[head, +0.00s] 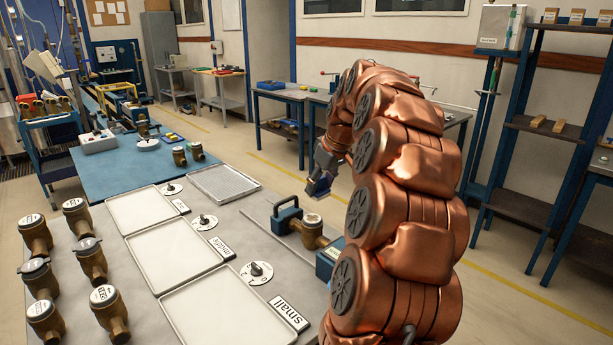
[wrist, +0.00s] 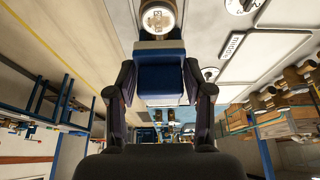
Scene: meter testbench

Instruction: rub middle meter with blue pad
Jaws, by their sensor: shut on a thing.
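My gripper (head: 323,178) is shut on a blue pad (wrist: 160,85), which sits between its two fingers (wrist: 160,95) in the wrist view. In the head view the pad (head: 318,189) shows small and dark blue at the gripper's end, above the bench. A brass meter (head: 309,232) with a pale round top lies between blue clamp blocks just below the pad. A round white meter face (wrist: 158,16) shows beyond the pad at the wrist view's top edge. My arm hides the right part of the meter row.
Three pale trays (head: 189,251) with dials and label plates lie left of the clamp row. Several loose brass meters (head: 92,262) stand at the left. A blue-topped table (head: 110,172) is behind. Shelves (head: 544,130) stand at the right.

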